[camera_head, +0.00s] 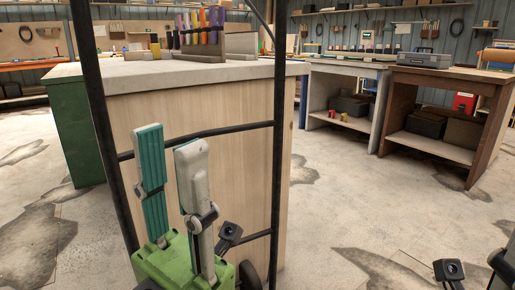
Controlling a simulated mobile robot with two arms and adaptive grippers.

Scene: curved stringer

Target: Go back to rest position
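My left gripper (169,137) points up at the lower left of the head view. Its green body is below, and its two long fingers stand apart, one with a ribbed teal pad and the other showing its grey back. Nothing is held between them; the pale wood side of a workbench shows in the gap. Only a small dark and grey part of my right gripper (502,264) shows at the lower right edge; its fingertips are cut off.
A black tube frame (278,130) stands around the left gripper, before the wooden bench (240,140). A rack of coloured-handled tools (203,45) is on the bench. A grey bench (335,85) and a brown bench (490,115) stand right. Floor between is clear.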

